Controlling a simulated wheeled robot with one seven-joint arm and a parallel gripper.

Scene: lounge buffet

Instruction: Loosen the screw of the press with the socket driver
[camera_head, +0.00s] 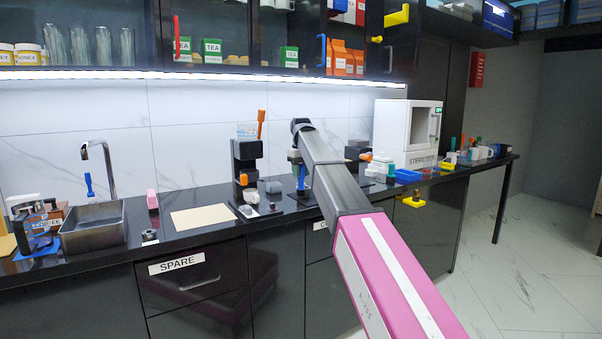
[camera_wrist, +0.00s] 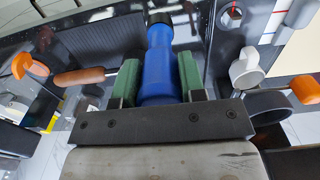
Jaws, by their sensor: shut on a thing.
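My gripper (camera_wrist: 158,85) has green finger pads, shut on the sides of a blue socket driver (camera_wrist: 160,60) with a dark end. The driver also shows in the head view as a blue upright piece (camera_head: 301,180) below my wrist, over the counter. Two black machines with orange parts stand on the counter, one left of my gripper (camera_head: 246,150) and one just right of it (camera_head: 354,150). I cannot tell which is the press. No screw can be made out, and my arm hides part of the counter.
The counter (camera_head: 400,189) is crowded around my gripper. A white steriliser (camera_head: 405,125) stands right of my arm, with a blue tray (camera_head: 408,176) before it. A beige board (camera_head: 203,217) and a sink (camera_head: 93,226) lie left. A wall cupboard hangs above.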

